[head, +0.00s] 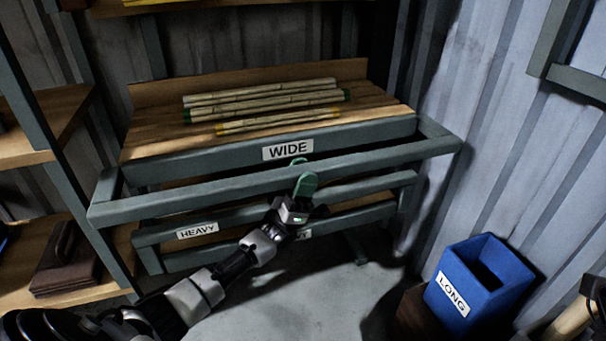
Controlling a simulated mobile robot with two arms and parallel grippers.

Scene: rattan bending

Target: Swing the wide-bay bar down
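The wide-bay bar (200,189) is a long grey-green rail on side arms. It stands out in front of the top bay, a little below the WIDE label (288,149), and runs across the rack's full width. My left gripper (301,175) is at the bar, right of its middle. One green finger is in front of the bar's lower edge; a green tip shows just above and behind it. The fingers appear to straddle the bar, but whether they press on it is hidden. My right gripper is not in view.
Several rattan poles (262,101) lie on the wooden top bay. A lower bay has a HEAVY label (198,230). A blue LONG bin (478,281) stands at lower right. Wooden shelves (60,137) flank the rack at left. Floor below is clear.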

